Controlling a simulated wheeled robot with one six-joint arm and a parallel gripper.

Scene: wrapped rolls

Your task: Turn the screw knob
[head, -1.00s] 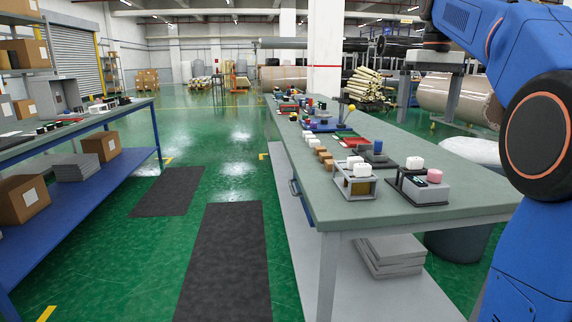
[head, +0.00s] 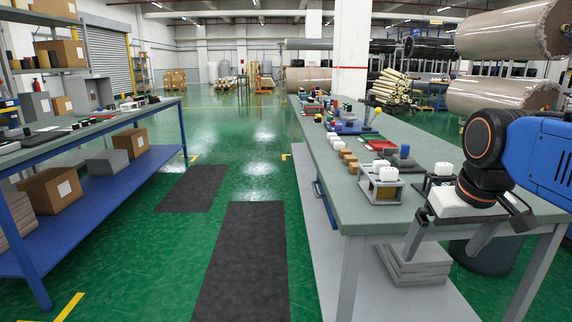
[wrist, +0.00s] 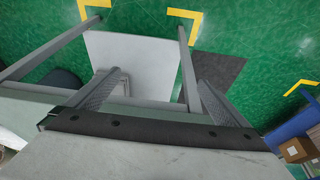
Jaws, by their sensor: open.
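Several knob-like parts show on the green-grey workbench (head: 372,220) in the head view; I cannot tell which is the screw knob. A white lobed knob (head: 388,170) tops a grey open frame (head: 380,192) near the bench's near end. Another white knob (head: 443,169) stands to its right, partly hidden behind my arm. The pink knob seen earlier is hidden now. My gripper (head: 449,238) is open and empty at the bench's near edge, right of the grey frame. In the wrist view my gripper (wrist: 158,95) has its fingers wide apart, with nothing between them.
Small tan blocks (head: 347,158), a red tray (head: 381,144) and a blue fixture with a yellow ball lever (head: 378,110) stand farther along the bench. Grey slabs (head: 415,262) lie on its lower shelf. A blue rack (head: 110,200) stands left. The green floor between has dark mats (head: 243,260).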

